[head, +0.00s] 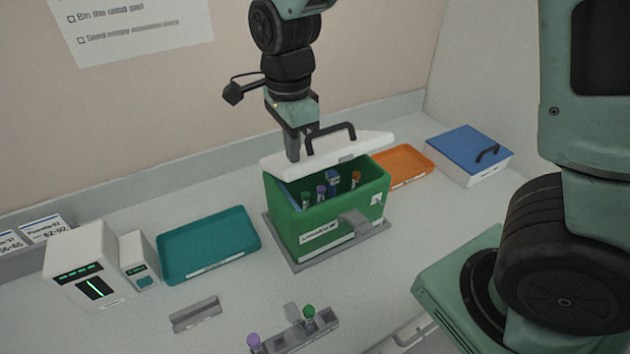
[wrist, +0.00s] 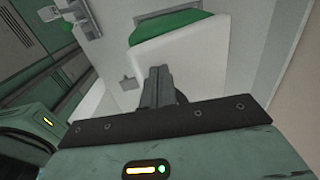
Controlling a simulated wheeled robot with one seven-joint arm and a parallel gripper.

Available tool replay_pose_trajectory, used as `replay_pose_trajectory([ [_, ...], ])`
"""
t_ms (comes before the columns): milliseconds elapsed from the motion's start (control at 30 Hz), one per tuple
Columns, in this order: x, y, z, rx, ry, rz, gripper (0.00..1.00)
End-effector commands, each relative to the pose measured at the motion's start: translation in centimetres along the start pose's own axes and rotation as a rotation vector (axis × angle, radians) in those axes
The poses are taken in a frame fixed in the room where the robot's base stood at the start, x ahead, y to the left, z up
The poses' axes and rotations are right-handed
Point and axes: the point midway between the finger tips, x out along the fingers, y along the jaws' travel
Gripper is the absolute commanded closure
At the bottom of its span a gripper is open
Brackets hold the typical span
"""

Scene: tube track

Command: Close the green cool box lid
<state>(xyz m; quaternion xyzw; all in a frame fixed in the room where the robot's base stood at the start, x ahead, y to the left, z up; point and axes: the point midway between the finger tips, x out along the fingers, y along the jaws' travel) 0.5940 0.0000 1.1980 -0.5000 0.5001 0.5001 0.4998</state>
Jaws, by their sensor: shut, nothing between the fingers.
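The green cool box (head: 325,226) stands on a grey base plate in the middle of the bench. Its white lid (head: 352,149) with a black handle is partly open, tilted over the box, and a gap at the front shows several capped tubes inside. My gripper (head: 293,157) is shut and empty, pointing down at the lid's left part, left of the handle. In the wrist view the shut fingers (wrist: 157,75) are over the white lid (wrist: 195,60), with the green box (wrist: 165,24) beyond it. I cannot tell whether the fingertips touch the lid.
A teal tray (head: 208,245) lies left of the box. An orange tray (head: 403,166) and a blue-lidded white box (head: 468,154) are at the right. A white device (head: 88,272) stands at far left. A grey tube rack (head: 300,333) is in front.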

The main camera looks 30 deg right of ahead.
Motion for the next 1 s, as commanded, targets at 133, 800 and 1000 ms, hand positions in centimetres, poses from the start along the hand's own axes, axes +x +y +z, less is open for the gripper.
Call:
replay_pose_trajectory([
  [133,0.4,0.4,0.0,0.000,0.000,0.000,1.00],
  [800,2.6,1.7,0.0,0.000,0.000,0.000,1.00],
  [1000,3.8,2.4,0.0,0.000,0.000,0.000,1.00],
])
